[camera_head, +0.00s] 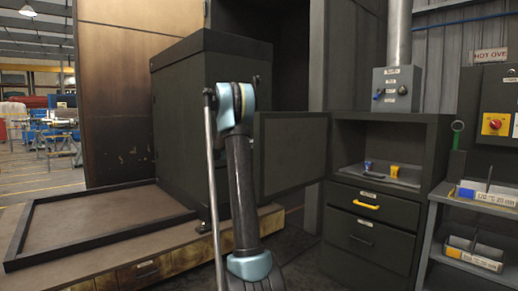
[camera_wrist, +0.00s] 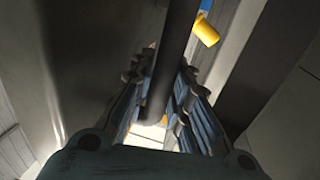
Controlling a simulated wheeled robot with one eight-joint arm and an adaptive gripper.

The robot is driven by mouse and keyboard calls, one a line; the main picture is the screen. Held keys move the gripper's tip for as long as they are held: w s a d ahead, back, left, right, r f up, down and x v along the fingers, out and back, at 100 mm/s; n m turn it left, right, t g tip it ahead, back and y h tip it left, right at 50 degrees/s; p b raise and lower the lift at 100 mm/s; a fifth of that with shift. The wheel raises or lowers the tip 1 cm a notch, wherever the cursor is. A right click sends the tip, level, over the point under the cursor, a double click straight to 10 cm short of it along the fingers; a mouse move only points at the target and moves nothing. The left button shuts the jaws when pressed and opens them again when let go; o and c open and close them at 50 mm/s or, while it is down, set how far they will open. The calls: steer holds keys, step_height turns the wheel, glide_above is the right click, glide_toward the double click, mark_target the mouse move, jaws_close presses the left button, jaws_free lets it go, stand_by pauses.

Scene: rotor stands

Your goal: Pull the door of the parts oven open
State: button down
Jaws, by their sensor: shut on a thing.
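The parts oven (camera_head: 432,150) is the dark cabinet at right of centre, with a flue pipe above. Its door (camera_head: 292,155) stands swung out to the left, its framed inner face showing and the chamber exposed. In the wrist view, my gripper (camera_wrist: 160,95) is shut on a dark round bar (camera_wrist: 178,45), which looks like the door handle. A yellow object (camera_wrist: 205,32) shows beyond it. In the head view, my arm hides the gripper, handle and door's left edge.
Drawers (camera_head: 369,220), one with a yellow handle, lie below the chamber. A large dark box (camera_head: 180,110) on a low bench (camera_head: 140,262) stands left behind my arm. Shelves with bins (camera_head: 487,193) stand at right. Little floor shows between bench and drawers.

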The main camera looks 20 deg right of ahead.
steer(key=shift+w+a, duration=0.25)
steer(key=shift+w, duration=0.5)
steer(key=shift+w+a, duration=0.2)
steer(key=shift+w, duration=0.5)
steer(key=shift+a, duration=0.1)
steer(key=c, duration=1.6)
jaws_free()
steer(key=shift+a, duration=0.1)
steer(key=shift+o, duration=0.6)
steer(key=s+a, duration=0.2)
steer(key=a, duration=0.9)
steer(key=shift+a, duration=0.3)
steer(key=shift+w, duration=0.1)
